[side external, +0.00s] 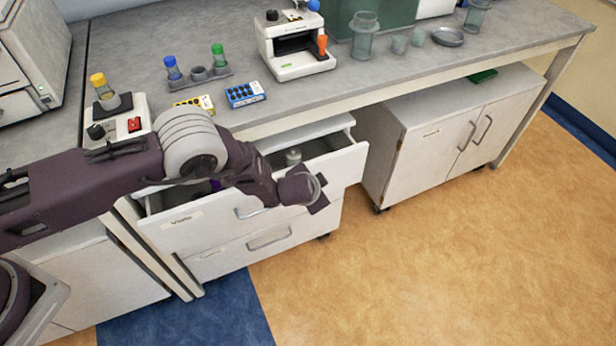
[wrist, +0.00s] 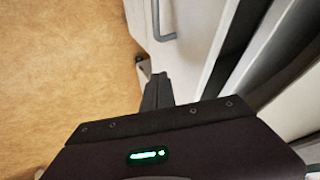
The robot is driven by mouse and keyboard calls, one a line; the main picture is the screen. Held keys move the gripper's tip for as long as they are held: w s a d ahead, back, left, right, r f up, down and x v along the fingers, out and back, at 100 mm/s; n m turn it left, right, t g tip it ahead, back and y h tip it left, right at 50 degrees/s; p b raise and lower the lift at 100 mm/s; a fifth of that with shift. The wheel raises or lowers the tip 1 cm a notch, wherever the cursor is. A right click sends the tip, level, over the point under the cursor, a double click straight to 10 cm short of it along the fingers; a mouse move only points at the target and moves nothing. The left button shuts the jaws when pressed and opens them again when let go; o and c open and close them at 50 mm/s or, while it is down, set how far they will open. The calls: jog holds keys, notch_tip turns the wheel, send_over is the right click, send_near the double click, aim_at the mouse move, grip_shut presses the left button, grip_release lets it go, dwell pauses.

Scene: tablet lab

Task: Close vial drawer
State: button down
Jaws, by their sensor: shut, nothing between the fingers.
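The vial drawer (side external: 185,228), white with a label on its front, stands pulled out under the bench in the side view. A pale vial (side external: 293,157) shows inside it, and something purple shows behind my arm. My gripper (side external: 319,203) is in front of the right part of the drawer front, empty, with its fingers together. In the wrist view the shut fingers (wrist: 157,90) point along a white front with a grey handle (wrist: 160,24). Whether the fingers touch the drawer is unclear. My arm hides much of the drawer's inside.
A closed lower drawer (side external: 268,240) sits beneath. A white cabinet (side external: 440,135) stands to the right. The bench top (side external: 215,105) holds a yellow-capped vial on a device (side external: 115,115), a vial rack (side external: 200,78) and a white machine (side external: 295,50). The floor in front is clear.

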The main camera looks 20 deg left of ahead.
jog(key=shift+w+a+r, duration=0.15)
jog(key=shift+w+a, duration=1.1)
jog(key=shift+a, duration=0.05)
jog(key=w+a, duration=0.3)
jog(key=shift+w+a, duration=0.1)
